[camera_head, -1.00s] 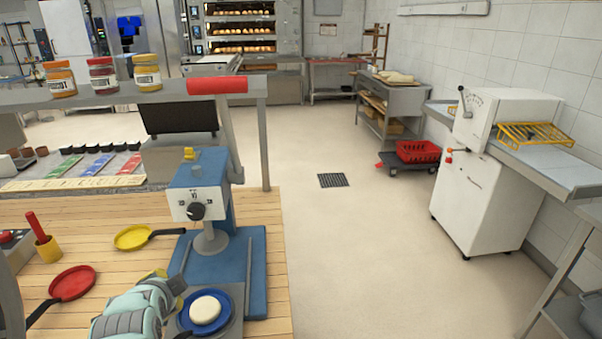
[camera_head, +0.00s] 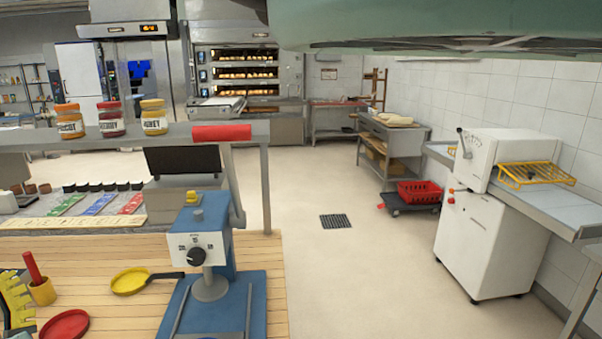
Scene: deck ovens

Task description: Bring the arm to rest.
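A yellow toothed part (camera_head: 14,303) shows at the lower left edge, in front of the worktop. It may belong to my gripper, but its fingertips cannot be made out, nor whether they are open or shut. Nothing can be seen held.
The wooden worktop (camera_head: 120,250) carries a blue press (camera_head: 203,250), a yellow pan (camera_head: 130,281), a red pan (camera_head: 66,325) and a yellow cup (camera_head: 43,292) with a red handle. Jars stand on the shelf rail (camera_head: 75,138). The floor (camera_head: 330,275) right of the worktop is clear.

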